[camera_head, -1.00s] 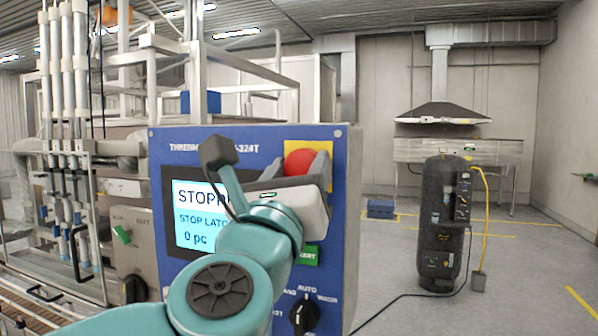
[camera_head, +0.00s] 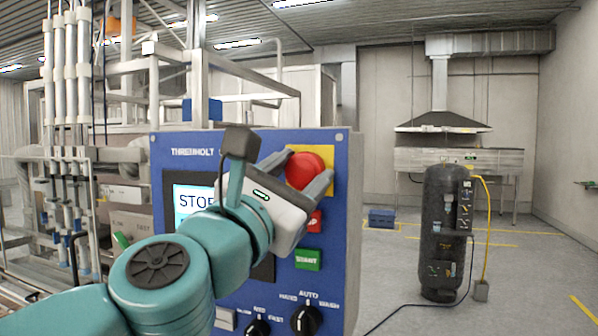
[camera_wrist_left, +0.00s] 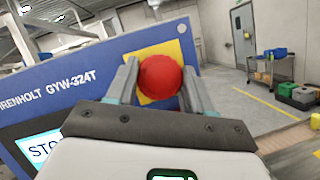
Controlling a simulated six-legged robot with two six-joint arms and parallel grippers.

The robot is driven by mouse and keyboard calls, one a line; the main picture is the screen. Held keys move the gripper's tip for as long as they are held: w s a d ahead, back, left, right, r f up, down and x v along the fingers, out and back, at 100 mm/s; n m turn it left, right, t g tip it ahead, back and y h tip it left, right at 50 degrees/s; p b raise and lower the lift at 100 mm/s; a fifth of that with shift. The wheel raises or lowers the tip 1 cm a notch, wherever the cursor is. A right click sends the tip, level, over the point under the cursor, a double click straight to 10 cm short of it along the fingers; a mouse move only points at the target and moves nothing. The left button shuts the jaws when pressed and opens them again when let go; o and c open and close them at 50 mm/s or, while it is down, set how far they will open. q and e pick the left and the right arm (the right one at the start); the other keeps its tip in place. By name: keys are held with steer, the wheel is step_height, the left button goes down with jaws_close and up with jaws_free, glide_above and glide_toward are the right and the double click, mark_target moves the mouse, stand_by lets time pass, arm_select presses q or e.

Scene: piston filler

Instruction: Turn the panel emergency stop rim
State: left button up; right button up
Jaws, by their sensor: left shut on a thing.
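The red emergency stop (camera_head: 306,170) is a round knob on a yellow plate (camera_head: 327,162) at the upper right of the blue panel (camera_head: 345,230). My left gripper (camera_head: 302,172) is shut on its rim, one finger on each side. In the left wrist view the red knob (camera_wrist_left: 160,77) sits between the two grey fingers (camera_wrist_left: 158,85), and the panel looks tilted. The fingers hide part of the yellow plate. My right gripper is in neither view.
The panel also carries a partly hidden screen (camera_head: 188,203), a green START button (camera_head: 308,260), a red button (camera_head: 314,222) and black selector knobs (camera_head: 306,318).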

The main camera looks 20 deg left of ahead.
arm_select(q)
steer(key=shift+s+r+m, duration=0.1)
steer(key=shift+r+m, duration=0.05)
steer(key=shift+m, duration=0.35)
steer(key=o, duration=1.1)
steer(key=shift+c, duration=0.2)
steer(key=shift+h, duration=0.4)
steer(key=v, duration=1.6)
steer(key=shift+s, duration=0.2)
steer(key=shift+r, duration=0.1)
